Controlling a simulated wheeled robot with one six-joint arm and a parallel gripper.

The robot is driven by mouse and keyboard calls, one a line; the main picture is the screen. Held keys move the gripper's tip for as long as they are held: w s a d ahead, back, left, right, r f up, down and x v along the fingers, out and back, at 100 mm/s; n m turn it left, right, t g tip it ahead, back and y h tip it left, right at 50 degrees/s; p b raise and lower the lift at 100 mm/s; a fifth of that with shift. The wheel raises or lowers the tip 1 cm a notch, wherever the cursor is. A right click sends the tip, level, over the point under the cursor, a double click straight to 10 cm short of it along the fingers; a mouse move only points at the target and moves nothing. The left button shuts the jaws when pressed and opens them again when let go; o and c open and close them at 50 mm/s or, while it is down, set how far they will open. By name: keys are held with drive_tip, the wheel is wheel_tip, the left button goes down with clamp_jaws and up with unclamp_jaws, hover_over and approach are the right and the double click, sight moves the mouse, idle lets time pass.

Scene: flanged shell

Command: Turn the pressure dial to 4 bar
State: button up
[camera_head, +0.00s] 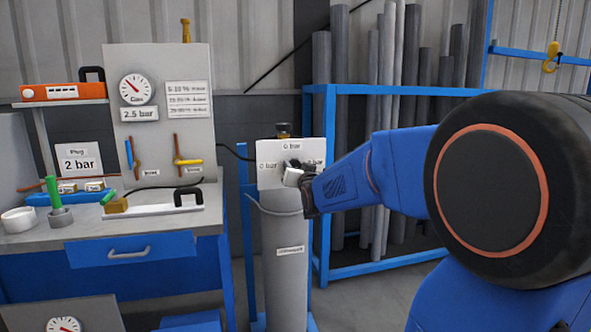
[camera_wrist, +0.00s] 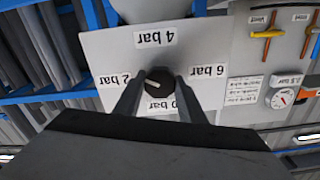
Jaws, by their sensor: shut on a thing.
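The pressure dial (camera_wrist: 158,77) is a black knob with a white pointer mark, in the middle of a white plate (camera_wrist: 105,48). The wrist view is upside down. The plate's labels read 4 bar, 6 bar, 0 bar and 2 bar around the knob. The white mark points left in the wrist view, roughly toward 2 bar. My gripper (camera_wrist: 157,88) has a finger on each side of the dial and is shut on it. In the head view, my gripper (camera_head: 298,173) is at the plate (camera_head: 270,150) and hides the dial and part of the labels.
The plate is above a grey cylinder (camera_head: 285,265). A blue rack with grey pipes (camera_head: 385,90) stands behind my arm. At left is a workbench (camera_head: 130,250) with a gauge board (camera_head: 160,110), tools and a small cup.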

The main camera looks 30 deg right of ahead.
drive_tip(key=m, duration=1.1)
drive_tip(key=shift+m, duration=0.4)
idle(0.3)
drive_tip(key=o, duration=1)
drive_tip(key=shift+o, duration=0.2)
drive_tip(key=shift+s, duration=0.1)
drive_tip(key=v, duration=1.7)
drive_tip(key=shift+s+r, duration=0.1)
drive_tip(key=shift+s, duration=0.05)
